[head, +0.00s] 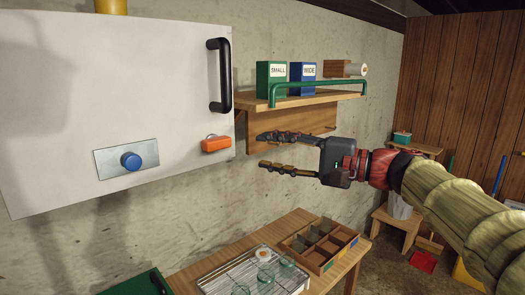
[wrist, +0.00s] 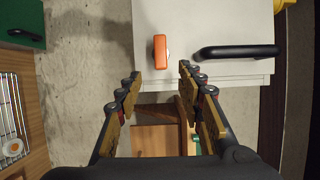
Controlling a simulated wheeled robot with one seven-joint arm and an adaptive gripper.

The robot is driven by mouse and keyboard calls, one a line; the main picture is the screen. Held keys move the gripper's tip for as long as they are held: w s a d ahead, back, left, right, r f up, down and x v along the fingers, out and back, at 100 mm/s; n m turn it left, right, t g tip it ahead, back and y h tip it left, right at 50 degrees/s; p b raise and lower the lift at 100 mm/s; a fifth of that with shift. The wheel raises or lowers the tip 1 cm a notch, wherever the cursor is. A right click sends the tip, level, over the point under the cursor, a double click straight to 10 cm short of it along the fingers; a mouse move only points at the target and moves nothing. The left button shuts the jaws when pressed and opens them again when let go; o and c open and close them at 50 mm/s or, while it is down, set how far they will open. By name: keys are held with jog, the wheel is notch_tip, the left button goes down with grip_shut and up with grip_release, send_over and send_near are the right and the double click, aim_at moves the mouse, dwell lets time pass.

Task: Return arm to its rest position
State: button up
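My gripper (head: 266,152) is open and empty, held in the air in front of the concrete wall. It is below the wall shelf and to the right of the white cabinet door in the head view. In the wrist view my gripper (wrist: 160,78) has its two fingers spread apart with nothing between them. My arm (head: 455,205) reaches in from the right side of the head view, in a tan ribbed sleeve.
The white door (head: 110,90) has a black handle (head: 219,75), an orange latch (head: 216,144) and a blue knob (head: 131,160). A shelf (head: 315,97) holds green and blue boxes behind a green rail. Below, a bench holds a wire rack (head: 215,280) with jars and a divided wooden box (head: 320,245).

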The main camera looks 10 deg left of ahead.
jog(key=s+d+f+h, duration=0.2)
jog(key=f+h, duration=0.1)
jog(key=f, duration=0.5)
jog(key=s+d+f+g+h, duration=0.1)
jog(key=s+d+f+h, duration=0.1)
jog(key=f, duration=0.5)
jog(key=s+d+f+h, duration=0.2)
jog(key=f+h, duration=0.1)
jog(key=f, duration=0.5)
jog(key=s+d+f+n+h, duration=0.1)
jog(key=s+d+f+h, duration=0.2)
jog(key=s+d, duration=0.3)
jog(key=s+d+f+n+h, duration=0.1)
jog(key=s+d+f+h, duration=0.2)
jog(key=s+d, duration=0.3)
jog(key=s+d+f+n+t+h, duration=0.1)
jog(key=s+d+f+h, duration=0.2)
jog(key=s, duration=0.7)
jog(key=shift+d+f+n, duration=0.4)
jog(key=shift+d+f, duration=0.9)
jog(key=shift+d, duration=0.5)
jog(key=shift+w, duration=0.1)
